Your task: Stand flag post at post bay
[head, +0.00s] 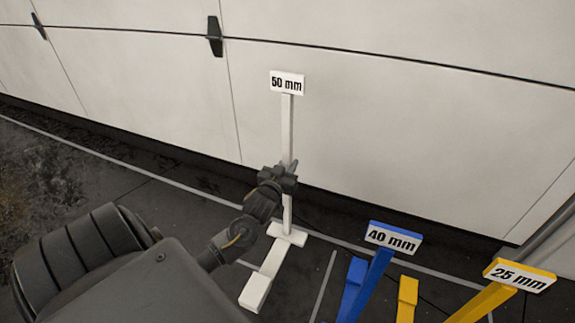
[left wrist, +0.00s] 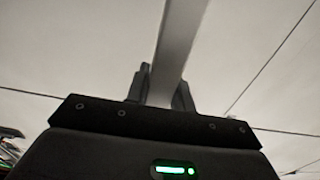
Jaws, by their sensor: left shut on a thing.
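The white flag post (head: 287,130) carries a "50 mm" sign at its top and stands upright in the head view, close to the white wall. Its white foot (head: 262,275) is on the dark floor beside pale marking lines. My left gripper (head: 285,178) is shut on the post's shaft, a little below its middle. In the left wrist view the shaft (left wrist: 176,45) runs up from between the fingers of my left gripper (left wrist: 160,85). Whether the foot bears fully on the floor is hard to tell. My right gripper is not in view.
A blue post (head: 375,265) with a "40 mm" sign and a yellow post (head: 490,298) with a "25 mm" sign stand to the right. The white panelled wall (head: 400,120) closes off the back. Dark floor (head: 150,200) lies open at the left.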

